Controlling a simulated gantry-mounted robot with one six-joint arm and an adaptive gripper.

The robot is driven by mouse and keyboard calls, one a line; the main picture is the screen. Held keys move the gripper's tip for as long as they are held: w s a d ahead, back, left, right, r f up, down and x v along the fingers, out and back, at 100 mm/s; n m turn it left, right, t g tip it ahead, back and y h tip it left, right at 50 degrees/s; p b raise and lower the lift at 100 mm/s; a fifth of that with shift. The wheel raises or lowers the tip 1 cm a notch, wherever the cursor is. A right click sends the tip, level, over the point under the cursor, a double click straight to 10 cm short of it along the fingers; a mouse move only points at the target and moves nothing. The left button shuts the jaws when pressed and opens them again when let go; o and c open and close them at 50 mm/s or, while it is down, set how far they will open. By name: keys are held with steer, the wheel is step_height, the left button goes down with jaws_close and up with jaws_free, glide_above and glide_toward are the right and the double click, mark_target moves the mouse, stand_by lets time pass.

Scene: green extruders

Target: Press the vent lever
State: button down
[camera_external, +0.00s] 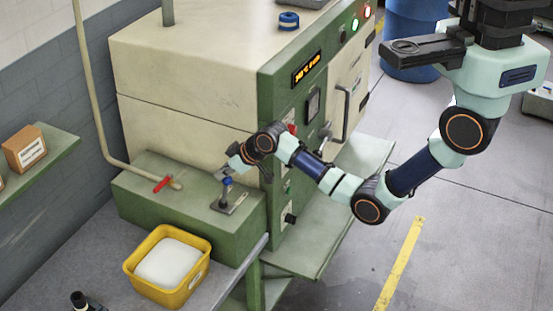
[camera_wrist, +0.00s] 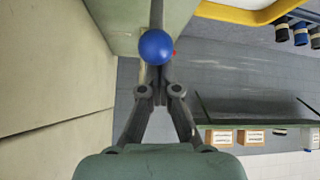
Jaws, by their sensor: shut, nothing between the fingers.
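A small lever with a round blue knob (camera_external: 227,181) stands on a dark plate (camera_external: 238,208) on top of the low green box beside the machine. In the wrist view the blue knob (camera_wrist: 155,47) sits right at my fingertips and overlaps them. My gripper (camera_external: 224,172) is just above the knob, pointing down and left. My gripper's fingers (camera_wrist: 157,72) are together with nothing between them. I cannot tell whether they touch the knob. A red-handled valve (camera_external: 163,184) on a pipe lies left of the lever.
The cream and green machine (camera_external: 185,70) rises behind the lever, with a handled door and panel. A yellow tub (camera_external: 197,277) with white contents stands in front of the green box. A shelf with cardboard boxes (camera_external: 25,149) is at the left. A blue barrel (camera_external: 410,35) stands at the back.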

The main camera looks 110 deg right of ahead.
mark_target(228, 180)
steer(key=shift+s+a+f+t+h+b, duration=0.4)
steer(key=shift+s+a+t+h, duration=0.1)
steer(key=shift+s+a, duration=0.1)
steer(key=shift+s+a+t+h+b, duration=0.5)
steer(key=shift+a+h+b, duration=0.2)
steer(key=shift+b, duration=0.05)
steer(key=shift+f, duration=0.1)
steer(key=w+d+r+p, duration=0.1)
steer(key=w+d+r, duration=0.1)
steer(key=r, duration=0.1)
steer(key=shift+w+p, duration=0.3)
steer(key=shift+p, duration=0.05)
steer(key=v, duration=1)
steer(key=shift+b, duration=0.35)
steer(key=shift+d, duration=0.1)
